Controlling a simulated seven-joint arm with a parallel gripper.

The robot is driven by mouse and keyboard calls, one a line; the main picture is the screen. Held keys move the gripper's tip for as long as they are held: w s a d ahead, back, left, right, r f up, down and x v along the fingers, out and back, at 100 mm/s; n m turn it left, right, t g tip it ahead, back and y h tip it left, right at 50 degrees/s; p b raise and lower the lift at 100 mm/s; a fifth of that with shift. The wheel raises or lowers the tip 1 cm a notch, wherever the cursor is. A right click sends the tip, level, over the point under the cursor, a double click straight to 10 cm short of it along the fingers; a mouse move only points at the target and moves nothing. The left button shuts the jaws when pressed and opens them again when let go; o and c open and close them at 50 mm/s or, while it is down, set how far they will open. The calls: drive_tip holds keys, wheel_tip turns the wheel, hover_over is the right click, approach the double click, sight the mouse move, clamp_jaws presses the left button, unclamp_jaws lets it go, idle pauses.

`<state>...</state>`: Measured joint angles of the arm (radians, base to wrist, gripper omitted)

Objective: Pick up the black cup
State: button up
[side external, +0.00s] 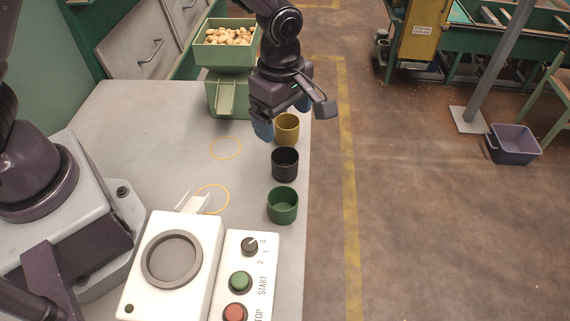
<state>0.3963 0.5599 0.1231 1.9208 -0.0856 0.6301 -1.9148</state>
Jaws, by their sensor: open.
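The black cup (285,165) stands upright on the grey table near its right edge. It is the middle one of three cups in a row. A yellow cup (287,128) stands behind it and a green cup (283,206) in front of it. My gripper (284,119) is above and behind the black cup, close to the yellow cup, with its blue fingers spread to either side. It is open and holds nothing that I can see. I cannot tell how high it is above the yellow cup.
A green hopper of nuts (229,58) stands at the back of the table (150,130). A white scale (172,262) and a button panel (245,275) are in front. Two yellow rings mark the tabletop left of the cups. The table's right edge is close to the cups.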

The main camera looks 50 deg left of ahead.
sight(285, 160)
drive_tip(key=f, duration=1.2)
drive_tip(key=shift+w+f, duration=0.15)
drive_tip(key=shift+w, duration=0.05)
drive_tip(key=shift+c, duration=0.2)
drive_tip(key=c, duration=1)
